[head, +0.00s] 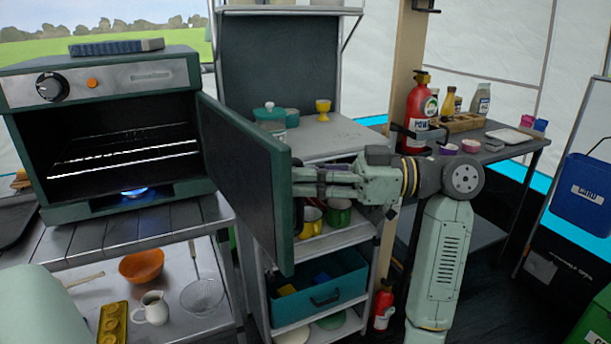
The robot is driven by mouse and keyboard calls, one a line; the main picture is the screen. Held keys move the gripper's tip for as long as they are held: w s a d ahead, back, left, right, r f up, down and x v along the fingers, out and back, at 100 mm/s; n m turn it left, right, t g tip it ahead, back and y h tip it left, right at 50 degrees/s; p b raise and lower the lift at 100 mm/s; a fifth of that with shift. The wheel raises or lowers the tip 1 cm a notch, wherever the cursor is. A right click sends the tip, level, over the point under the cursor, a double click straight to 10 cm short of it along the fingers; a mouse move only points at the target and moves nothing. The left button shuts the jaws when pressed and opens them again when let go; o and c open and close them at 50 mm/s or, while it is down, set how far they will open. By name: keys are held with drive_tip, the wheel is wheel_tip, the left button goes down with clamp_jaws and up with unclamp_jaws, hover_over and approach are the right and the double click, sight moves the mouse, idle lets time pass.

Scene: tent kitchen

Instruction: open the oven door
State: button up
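The oven (108,131) stands on a slatted counter at the left, its dark inside and wire rack in plain view. Its dark green door (240,180) is hinged at the oven's right side and stands swung wide open, its free edge toward me. My gripper (300,182) is just right of the door's free edge, on its outer side, with its fingers pointing left at the door. The fingertips are at or very near the door; contact cannot be told. Whether the fingers are apart or closed is unclear.
A shelf unit (333,140) behind my gripper holds a teal pot (270,115), a yellow cup (323,109), mugs and a teal bin (320,288). The space before the oven opening is clear.

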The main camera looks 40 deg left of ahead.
drive_tip(key=v, duration=1.2)
idle(0.5)
